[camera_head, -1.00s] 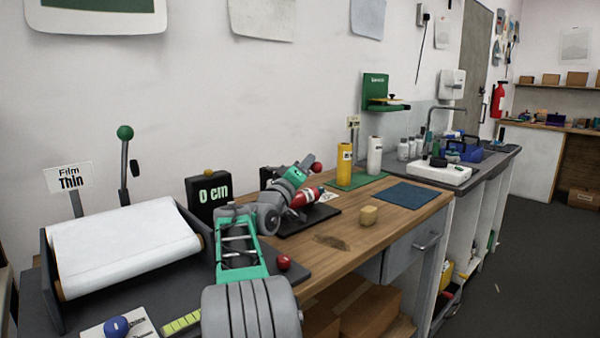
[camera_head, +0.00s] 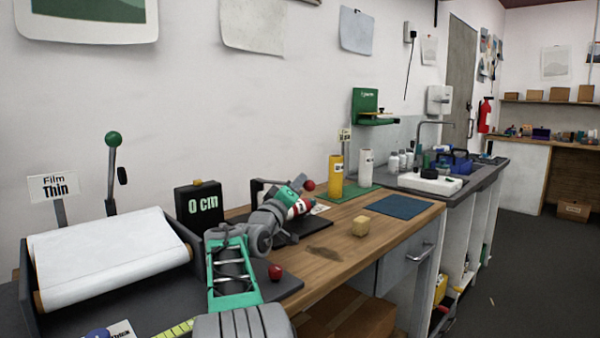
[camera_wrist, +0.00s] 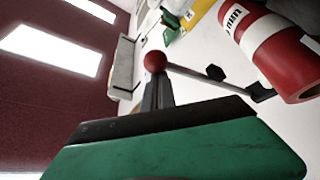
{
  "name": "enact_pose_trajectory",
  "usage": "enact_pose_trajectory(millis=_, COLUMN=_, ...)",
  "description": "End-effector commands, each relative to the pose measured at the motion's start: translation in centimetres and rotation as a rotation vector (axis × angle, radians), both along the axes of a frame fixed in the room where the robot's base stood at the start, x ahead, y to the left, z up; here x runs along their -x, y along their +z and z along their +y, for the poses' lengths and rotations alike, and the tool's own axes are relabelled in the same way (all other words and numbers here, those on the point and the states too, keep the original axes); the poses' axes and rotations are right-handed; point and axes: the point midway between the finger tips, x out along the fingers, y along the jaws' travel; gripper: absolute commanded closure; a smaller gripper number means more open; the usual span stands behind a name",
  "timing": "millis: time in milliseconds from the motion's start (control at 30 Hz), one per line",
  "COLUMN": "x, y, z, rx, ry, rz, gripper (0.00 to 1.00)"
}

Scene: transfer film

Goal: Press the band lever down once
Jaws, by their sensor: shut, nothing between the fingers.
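A lever with a red ball (camera_head: 308,185) stands by a red-and-white banded roller (camera_head: 300,207) on the bench; I take it for the band lever. In the wrist view its red ball (camera_wrist: 155,61) and grey rod (camera_wrist: 195,73) show, with the banded roller (camera_wrist: 262,45) at the right. My gripper (camera_wrist: 157,85) is shut and empty, its fingertips at or just in front of the ball; contact is unclear. In the head view my gripper (camera_head: 296,186) is just left of the ball, and my arm hides part of the lever's base.
A green-ball lever (camera_head: 113,139) stands at the left behind a white film roll (camera_head: 105,258). A black "0 cm" display (camera_head: 199,207) is left of my arm.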

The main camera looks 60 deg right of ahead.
Motion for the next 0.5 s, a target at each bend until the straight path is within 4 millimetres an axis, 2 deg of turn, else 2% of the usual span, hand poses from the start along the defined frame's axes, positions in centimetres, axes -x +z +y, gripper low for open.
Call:
enact_pose_trajectory(millis=167, x=0.3, y=3.7, z=0.4, rx=0.003, ry=-0.001, rz=-0.005, gripper=1.00)
enact_pose_trajectory(millis=433, x=3.0, y=8.8, z=4.0, rx=0.004, ry=0.000, rz=-0.006, gripper=1.00)
enact_pose_trajectory(millis=500, x=3.8, y=9.5, z=5.2, rx=0.003, ry=0.000, rz=-0.003, gripper=1.00)
